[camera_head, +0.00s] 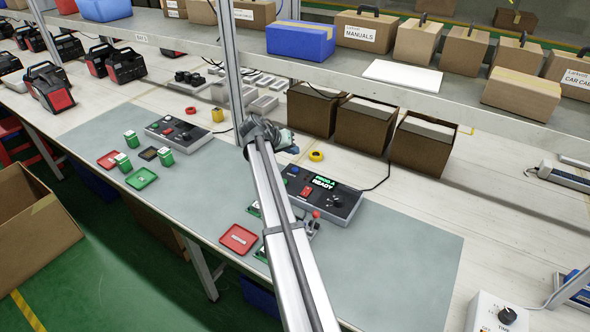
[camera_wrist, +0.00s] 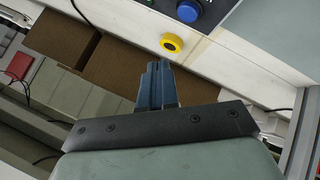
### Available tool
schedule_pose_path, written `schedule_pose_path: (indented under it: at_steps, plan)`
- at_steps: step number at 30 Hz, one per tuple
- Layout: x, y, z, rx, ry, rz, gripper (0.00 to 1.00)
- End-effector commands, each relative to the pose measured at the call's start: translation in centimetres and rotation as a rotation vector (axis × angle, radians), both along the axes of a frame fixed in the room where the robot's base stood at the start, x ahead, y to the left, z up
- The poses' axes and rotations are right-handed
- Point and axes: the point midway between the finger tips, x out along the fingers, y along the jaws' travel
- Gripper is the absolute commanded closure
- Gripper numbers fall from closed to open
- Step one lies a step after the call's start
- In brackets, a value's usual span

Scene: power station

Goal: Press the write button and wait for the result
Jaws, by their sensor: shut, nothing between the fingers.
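The programmer box (camera_head: 345,207) lies on the grey mat, with a lit green screen (camera_head: 323,182) reading "PROG.A READY". It has a red rocker switch (camera_head: 306,192), a black knob (camera_head: 334,202) and a blue button, which shows clearly in the wrist view (camera_wrist: 188,11). Lettering beside the button is too small to read, so I cannot tell if it marks the write button. My gripper (camera_head: 292,149) is shut and empty, above the bench behind the box. Its closed fingers (camera_wrist: 158,68) touch nothing visible in the wrist view. My arm hides part of the box's left side.
A yellow tape roll (camera_head: 316,156) lies behind the box. Open cardboard boxes (camera_head: 363,125) stand behind it, below a shelf (camera_head: 400,90). A metal post (camera_head: 233,70) rises close left of my gripper. A red tray (camera_head: 238,239) lies front left. The mat's right part is clear.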

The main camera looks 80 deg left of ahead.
Motion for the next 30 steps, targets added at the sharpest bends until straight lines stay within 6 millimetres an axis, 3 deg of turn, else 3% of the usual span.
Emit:
schedule_pose_path:
  at_steps: [12,30]
  plan:
    - [0.0,0.0,-4.3,0.000,0.000,0.000,1.00]
    - [0.0,0.0,-4.7,0.000,0.000,0.000,1.00]
